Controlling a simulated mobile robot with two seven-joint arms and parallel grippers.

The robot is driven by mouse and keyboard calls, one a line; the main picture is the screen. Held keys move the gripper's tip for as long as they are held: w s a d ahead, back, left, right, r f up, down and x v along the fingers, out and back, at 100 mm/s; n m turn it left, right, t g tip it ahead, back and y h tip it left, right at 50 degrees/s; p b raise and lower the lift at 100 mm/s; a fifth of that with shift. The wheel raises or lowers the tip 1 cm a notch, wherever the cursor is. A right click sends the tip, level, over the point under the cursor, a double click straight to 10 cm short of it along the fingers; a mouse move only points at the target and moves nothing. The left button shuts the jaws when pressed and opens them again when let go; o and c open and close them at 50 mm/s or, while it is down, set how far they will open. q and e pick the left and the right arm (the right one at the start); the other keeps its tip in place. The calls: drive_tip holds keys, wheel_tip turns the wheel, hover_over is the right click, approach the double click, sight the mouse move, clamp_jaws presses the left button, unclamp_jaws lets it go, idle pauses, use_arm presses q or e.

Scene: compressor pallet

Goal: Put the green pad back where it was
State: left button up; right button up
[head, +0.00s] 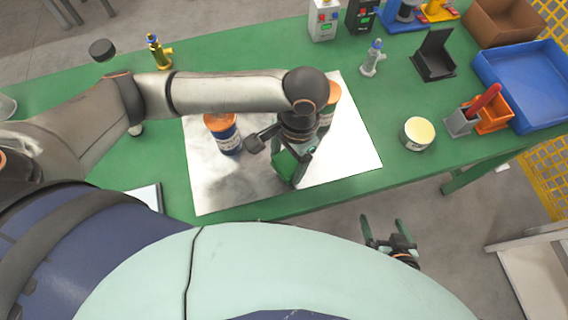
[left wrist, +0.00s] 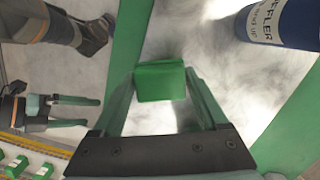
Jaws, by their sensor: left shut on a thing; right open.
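My left gripper (head: 293,166) hangs over the pale sheet (head: 352,152) on the green table, in the head view. In the left wrist view its fingers are shut on the green pad (left wrist: 160,82), a small green block held at the fingertips above the smudged grey-white sheet. In the head view the pad (head: 285,166) is hard to separate from the green fingers. My right gripper (head: 381,232) is open and empty, off the table's front edge. It also shows at the left of the left wrist view (left wrist: 98,112).
An orange and blue can (head: 222,133) stands on the sheet left of my left gripper; another (head: 331,100) is partly hidden behind the arm. A yellow-topped tin (head: 418,133), grey and orange bins (head: 492,120) and a blue tray (head: 522,85) stand to the right.

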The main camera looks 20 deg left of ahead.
sight(284, 166)
use_arm(q)
drive_tip(key=shift+w+a+f, duration=0.15)
drive_tip(key=shift+a+f, duration=0.05)
drive_tip(key=shift+f, duration=0.1)
drive_tip(key=shift+w+a+f, duration=0.1)
drive_tip(key=shift+f, duration=0.85)
drive_tip(key=shift+w+a+f, duration=0.1)
drive_tip(key=shift+f, duration=0.8)
drive_tip(key=shift+f, duration=0.1)
drive_tip(key=o, duration=1.2)
drive_tip(key=r, duration=0.4)
drive_tip(key=w+r, duration=0.1)
drive_tip(key=r, duration=0.3)
drive_tip(key=d+r+p, duration=0.1)
drive_tip(key=r, duration=0.3)
drive_tip(key=shift+w, duration=0.25)
